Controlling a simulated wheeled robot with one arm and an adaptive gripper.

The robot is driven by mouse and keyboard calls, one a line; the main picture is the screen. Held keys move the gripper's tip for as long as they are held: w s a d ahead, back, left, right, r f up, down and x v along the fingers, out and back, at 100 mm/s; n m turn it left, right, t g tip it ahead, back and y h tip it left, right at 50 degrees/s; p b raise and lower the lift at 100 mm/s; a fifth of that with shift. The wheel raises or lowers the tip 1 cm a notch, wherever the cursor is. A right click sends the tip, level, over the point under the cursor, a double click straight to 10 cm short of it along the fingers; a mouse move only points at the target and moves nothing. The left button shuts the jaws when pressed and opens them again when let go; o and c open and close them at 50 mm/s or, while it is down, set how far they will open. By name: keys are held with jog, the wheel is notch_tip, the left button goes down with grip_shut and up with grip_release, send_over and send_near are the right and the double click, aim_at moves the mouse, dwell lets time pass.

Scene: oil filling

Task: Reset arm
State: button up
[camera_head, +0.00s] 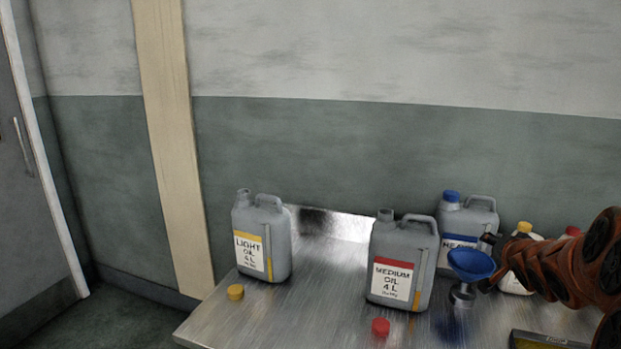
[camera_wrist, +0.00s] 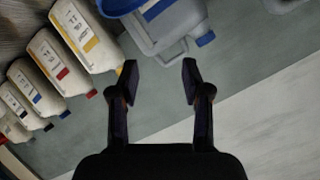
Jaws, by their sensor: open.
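My gripper (camera_wrist: 158,78) is open and empty in the wrist view, its two dark fingers apart. In the head view my orange arm comes in from the right, and the gripper end is near the blue funnel (camera_head: 471,263). I cannot tell there whether it touches the funnel. The funnel stands on a small metal base on the metal table (camera_head: 330,258); its blue rim also shows at the top of the wrist view (camera_wrist: 118,5). The grey heavy oil can (camera_head: 466,222) with a blue cap stands behind the funnel. It also shows beyond the fingers in the wrist view (camera_wrist: 170,25).
The open light oil can (camera_head: 262,240) and open medium oil can (camera_head: 402,262) stand on the table. A yellow cap (camera_head: 235,292) and red cap (camera_head: 380,326) lie in front. Several white bottles (camera_wrist: 85,35) stand in a row. A yellow-marked dark object (camera_head: 540,340) is at the front right.

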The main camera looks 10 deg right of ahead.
jog(key=s+a+f+n+g+y, duration=0.1)
jog(key=s+a+f+n+g, duration=0.1)
jog(key=s+a, duration=0.9)
jog(key=s+a+f+n+g+y+p, duration=0.1)
jog(key=s+a+n+g, duration=0.4)
jog(key=s+a, duration=0.7)
jog(key=s+a+f+n+g+y, duration=0.2)
jog(key=s+a+f+n+g, duration=0.2)
jog(key=s+a+g, duration=0.3)
jog(key=s+a+f, duration=0.1)
jog(key=s+a, duration=0.3)
jog(key=s, duration=0.5)
jog(key=shift+s+a+y, duration=0.2)
jog(key=shift+s+y, duration=0.1)
jog(key=shift+f, duration=0.1)
jog(key=shift+c, duration=0.6)
jog(key=shift+d, duration=0.15)
